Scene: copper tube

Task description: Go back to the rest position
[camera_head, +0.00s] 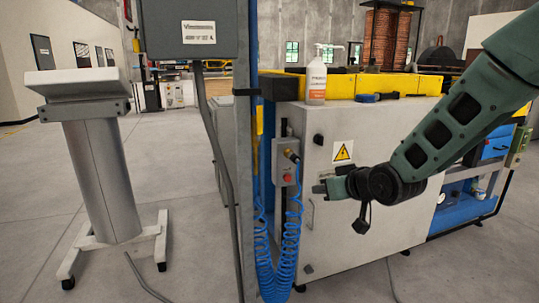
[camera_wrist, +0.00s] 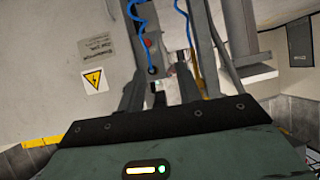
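My gripper (camera_head: 322,188) is at the end of my green arm, in front of the white machine cabinet (camera_head: 372,140) and to the right of a grey control box (camera_head: 285,162) with a red button. It points to the left in the head view. In the wrist view my gripper (camera_wrist: 161,82) shows two dark fingers spread apart, with a gap between them and nothing visibly held. Behind the gap are the grey post and the box with the blue hose (camera_wrist: 138,10).
A coiled blue hose (camera_head: 280,262) hangs beside a grey post (camera_head: 243,120) left of my gripper. A pedestal (camera_head: 101,175) on casters stands at left. Open floor lies between pedestal and post.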

